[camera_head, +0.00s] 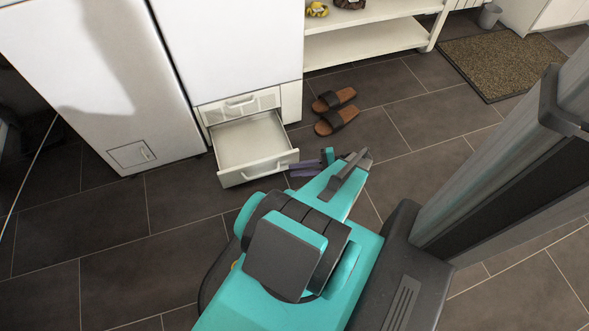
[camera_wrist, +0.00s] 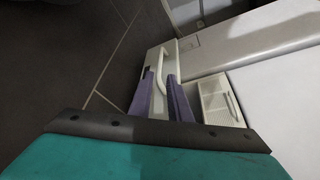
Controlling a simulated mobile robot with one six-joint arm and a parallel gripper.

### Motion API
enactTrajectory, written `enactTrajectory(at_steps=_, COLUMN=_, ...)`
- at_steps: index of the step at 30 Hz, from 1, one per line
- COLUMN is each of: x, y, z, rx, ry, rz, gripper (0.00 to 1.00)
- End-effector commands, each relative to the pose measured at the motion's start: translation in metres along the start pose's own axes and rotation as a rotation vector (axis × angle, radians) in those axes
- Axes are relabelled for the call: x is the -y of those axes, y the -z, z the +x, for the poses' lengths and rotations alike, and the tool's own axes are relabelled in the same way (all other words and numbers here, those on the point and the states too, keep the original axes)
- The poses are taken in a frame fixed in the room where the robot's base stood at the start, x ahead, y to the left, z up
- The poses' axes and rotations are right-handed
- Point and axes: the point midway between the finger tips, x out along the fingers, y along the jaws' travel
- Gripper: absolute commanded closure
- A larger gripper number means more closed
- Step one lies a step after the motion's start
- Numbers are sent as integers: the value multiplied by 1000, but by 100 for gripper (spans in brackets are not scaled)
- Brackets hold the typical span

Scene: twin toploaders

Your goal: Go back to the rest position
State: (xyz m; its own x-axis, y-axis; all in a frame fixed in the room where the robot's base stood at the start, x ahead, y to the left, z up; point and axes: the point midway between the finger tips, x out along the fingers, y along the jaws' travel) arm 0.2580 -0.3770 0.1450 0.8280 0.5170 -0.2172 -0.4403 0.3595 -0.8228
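My gripper (camera_head: 304,168) has purple fingers and is beside the right end of the open lower drawer in the head view. In the wrist view the two fingers of my gripper (camera_wrist: 161,78) stand apart with a gap and nothing held between them. The white drawer (camera_head: 258,172) is pulled out and looks empty. Its handle (camera_wrist: 162,68) shows just beyond and between the fingertips in the wrist view. I cannot tell whether a finger touches it.
A white appliance (camera_head: 95,75) stands at left. Brown slippers (camera_head: 336,121), a white shelf bench (camera_head: 370,40) and a doormat (camera_head: 500,62) lie beyond. Dark tiled floor (camera_head: 130,240) is clear at left.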

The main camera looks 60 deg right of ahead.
Motion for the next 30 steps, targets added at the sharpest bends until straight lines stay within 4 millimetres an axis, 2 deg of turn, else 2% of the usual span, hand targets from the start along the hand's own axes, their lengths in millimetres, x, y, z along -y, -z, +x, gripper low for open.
enactTrajectory(at_steps=17, x=5, y=-3, z=6, rx=12, ry=-8, rz=-3, gripper=83)
enactTrajectory(at_steps=23, x=22, y=-14, z=30, rx=65, ry=-42, rz=-17, gripper=83)
enactTrajectory(at_steps=30, x=48, y=-38, z=75, rx=166, ry=-105, rz=-41, gripper=83)
